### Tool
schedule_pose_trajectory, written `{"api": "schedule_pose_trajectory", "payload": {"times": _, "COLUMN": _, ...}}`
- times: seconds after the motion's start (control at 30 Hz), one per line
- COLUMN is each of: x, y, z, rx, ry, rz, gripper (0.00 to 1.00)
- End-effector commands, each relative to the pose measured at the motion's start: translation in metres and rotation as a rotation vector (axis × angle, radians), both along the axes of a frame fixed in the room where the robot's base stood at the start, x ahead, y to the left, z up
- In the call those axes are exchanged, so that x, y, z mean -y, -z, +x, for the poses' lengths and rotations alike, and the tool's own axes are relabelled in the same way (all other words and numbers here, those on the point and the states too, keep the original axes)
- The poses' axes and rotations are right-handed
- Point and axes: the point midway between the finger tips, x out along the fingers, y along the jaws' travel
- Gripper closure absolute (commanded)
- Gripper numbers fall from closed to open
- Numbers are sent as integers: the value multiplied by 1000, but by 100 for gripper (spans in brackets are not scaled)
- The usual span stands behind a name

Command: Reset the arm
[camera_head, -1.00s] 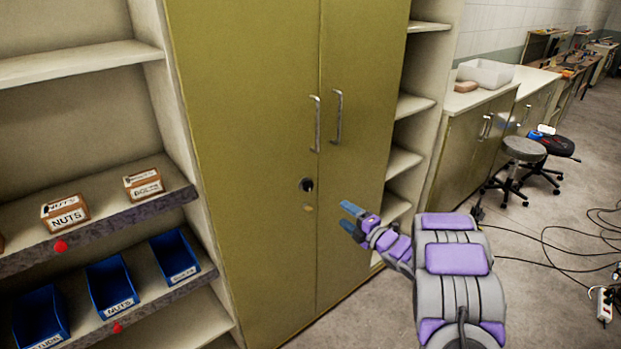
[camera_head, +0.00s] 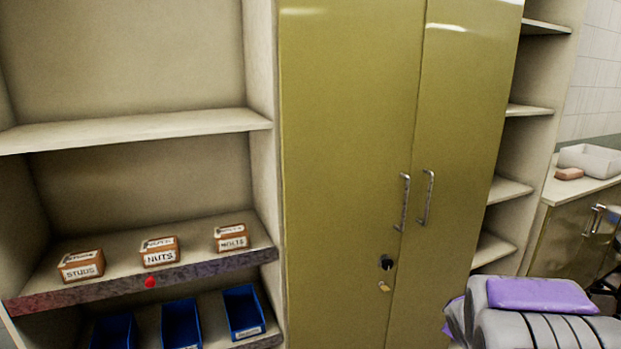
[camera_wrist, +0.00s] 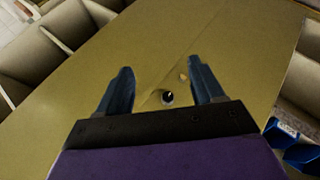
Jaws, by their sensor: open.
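My gripper (camera_wrist: 163,90) shows in the wrist view with its two blue fingers spread apart and nothing between them. It points toward the yellow-green cabinet (camera_wrist: 150,45), whose dark round lock (camera_wrist: 168,97) appears between the fingers. In the head view my gripper is out of sight; only a purple and grey part of my arm shows at the bottom right. The cabinet (camera_head: 350,130) stands shut there, with two metal handles. I cannot tell the distance from the fingers to the cabinet.
Open shelves (camera_head: 140,131) at the left hold boxes marked studs (camera_head: 83,268) and nuts (camera_head: 161,254), and a third box (camera_head: 232,238). Blue bins (camera_head: 181,325) sit below. A counter (camera_head: 575,188) at the right bears a white tray (camera_head: 590,159).

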Motion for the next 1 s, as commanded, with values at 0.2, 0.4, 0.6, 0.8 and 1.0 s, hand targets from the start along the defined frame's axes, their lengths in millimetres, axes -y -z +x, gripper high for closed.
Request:
{"api": "schedule_pose_trajectory", "payload": {"times": 0.2, "x": -50, "y": -7, "z": -98, "rx": -157, "ry": 263, "rz": 200, "gripper": 33}}
{"api": "schedule_pose_trajectory", "payload": {"times": 0.4, "x": -109, "y": -3, "z": -203, "rx": -344, "ry": 475, "rz": 377, "gripper": 33}}
{"api": "schedule_pose_trajectory", "payload": {"times": 0.6, "x": -168, "y": -3, "z": -306, "rx": -553, "ry": 634, "rz": 501, "gripper": 33}}
{"api": "schedule_pose_trajectory", "payload": {"times": 0.8, "x": -198, "y": -5, "z": -368, "rx": -692, "ry": 713, "rz": 545, "gripper": 33}}
{"api": "schedule_pose_trajectory", "payload": {"times": 1.0, "x": -203, "y": -6, "z": -381, "rx": -719, "ry": 729, "rz": 551, "gripper": 33}}
